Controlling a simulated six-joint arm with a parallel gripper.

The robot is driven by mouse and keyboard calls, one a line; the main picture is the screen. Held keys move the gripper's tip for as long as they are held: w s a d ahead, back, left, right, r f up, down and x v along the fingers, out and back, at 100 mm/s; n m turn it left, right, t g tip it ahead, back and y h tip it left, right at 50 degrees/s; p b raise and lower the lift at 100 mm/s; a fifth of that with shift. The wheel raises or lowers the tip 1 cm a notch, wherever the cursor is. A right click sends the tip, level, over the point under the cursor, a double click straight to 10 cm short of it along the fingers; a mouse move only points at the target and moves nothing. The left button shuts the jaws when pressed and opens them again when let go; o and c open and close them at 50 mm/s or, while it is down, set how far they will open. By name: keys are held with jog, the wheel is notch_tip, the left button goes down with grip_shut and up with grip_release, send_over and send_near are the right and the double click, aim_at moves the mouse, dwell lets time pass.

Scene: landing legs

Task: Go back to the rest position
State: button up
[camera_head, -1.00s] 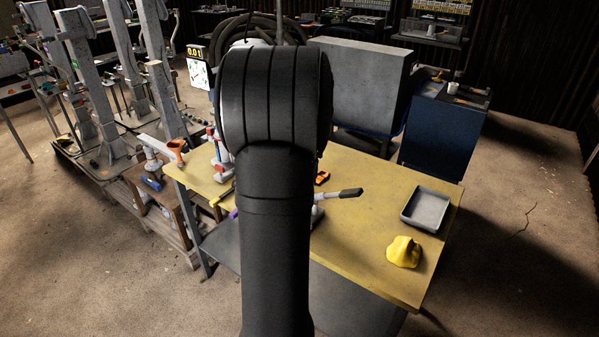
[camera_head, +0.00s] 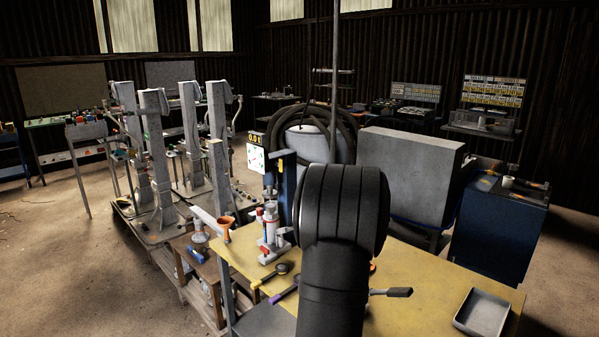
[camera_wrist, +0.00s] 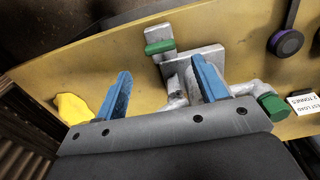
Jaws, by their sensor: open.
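My gripper (camera_wrist: 164,90) shows in the wrist view as two blue fingers standing wide apart, with nothing held between them. It is above the yellow workbench (camera_wrist: 100,65). Beyond and partly behind the right finger is a grey metal fixture (camera_wrist: 205,57) with green-ended handles. In the head view my own dark arm stands in front of the yellow workbench (camera_head: 420,270) and hides its middle. The gripper itself is hidden in the head view.
A yellow cloth-like lump (camera_wrist: 73,108) lies on the bench. A grey tray (camera_head: 482,313) sits at the bench's right end. Red and white bottles (camera_head: 269,225) and an orange funnel (camera_head: 225,228) stand at its left. A blue cabinet (camera_head: 497,235) and grey box (camera_head: 410,175) stand behind.

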notch_tip(320, 180, down, 7)
jog(key=shift+r, duration=0.2)
jog(key=shift+r, duration=0.1)
notch_tip(320, 180, up, 17)
notch_tip(320, 180, down, 17)
jog(key=shift+f, duration=0.15)
jog(key=n, duration=0.3)
jog(key=shift+n, duration=0.4)
jog(key=n, duration=0.4)
jog(key=shift+n, duration=0.4)
jog(key=n, duration=0.4)
jog(key=shift+n, duration=2.3)
